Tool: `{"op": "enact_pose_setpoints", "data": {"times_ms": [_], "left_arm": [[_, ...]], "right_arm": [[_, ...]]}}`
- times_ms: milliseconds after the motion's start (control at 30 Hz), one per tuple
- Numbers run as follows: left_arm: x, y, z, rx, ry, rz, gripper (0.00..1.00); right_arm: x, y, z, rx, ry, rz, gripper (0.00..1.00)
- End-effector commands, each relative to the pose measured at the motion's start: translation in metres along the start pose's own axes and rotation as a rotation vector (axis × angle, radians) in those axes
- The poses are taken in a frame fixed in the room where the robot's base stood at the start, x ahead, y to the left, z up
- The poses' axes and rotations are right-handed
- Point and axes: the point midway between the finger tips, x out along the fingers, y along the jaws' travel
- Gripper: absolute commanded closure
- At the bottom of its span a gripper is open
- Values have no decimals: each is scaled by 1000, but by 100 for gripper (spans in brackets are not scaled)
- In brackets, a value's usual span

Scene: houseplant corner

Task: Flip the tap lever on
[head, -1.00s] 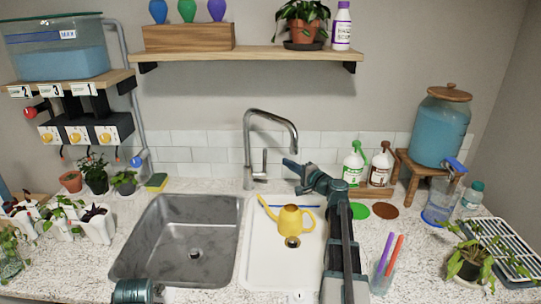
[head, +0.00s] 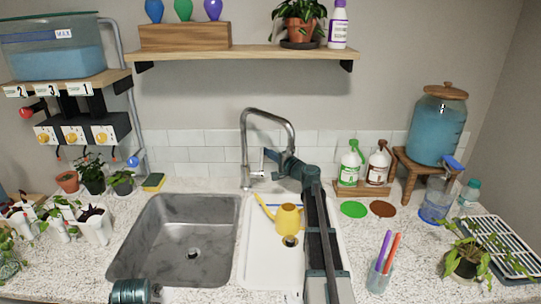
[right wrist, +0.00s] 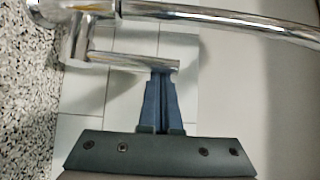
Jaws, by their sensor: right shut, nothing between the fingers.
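The chrome tap (head: 246,150) stands behind the sinks, its spout arching to the right. In the right wrist view the lever (right wrist: 115,62) runs from the tap's body towards my fingers. My right gripper (head: 269,153) is shut and empty, just right of the lever. In the right wrist view its blue fingertips (right wrist: 160,76) meet the lever's free end; whether they touch is hard to tell. My left gripper is out of view; only part of my left arm shows at the bottom.
A yellow watering can (head: 287,217) stands in the white basin (head: 252,262), close to my right arm. The steel sink (head: 150,215) is empty. Spray bottles (head: 350,163) stand right of the tap. A shelf (head: 270,52) hangs above.

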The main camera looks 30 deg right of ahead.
Motion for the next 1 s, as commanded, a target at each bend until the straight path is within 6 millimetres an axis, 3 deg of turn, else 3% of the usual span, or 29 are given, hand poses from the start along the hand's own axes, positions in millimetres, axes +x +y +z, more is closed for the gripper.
{"op": "enact_pose_setpoints", "data": {"times_ms": [367, 733, 1000], "left_arm": [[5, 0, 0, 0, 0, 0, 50], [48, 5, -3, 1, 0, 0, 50], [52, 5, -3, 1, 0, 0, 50]], "right_arm": [[-2, 2, 2, -12, -1, -14, 100], [-20, 10, 17, -148, -2, -178, 100], [-35, 11, 30, -162, -1, -192, 100]]}}
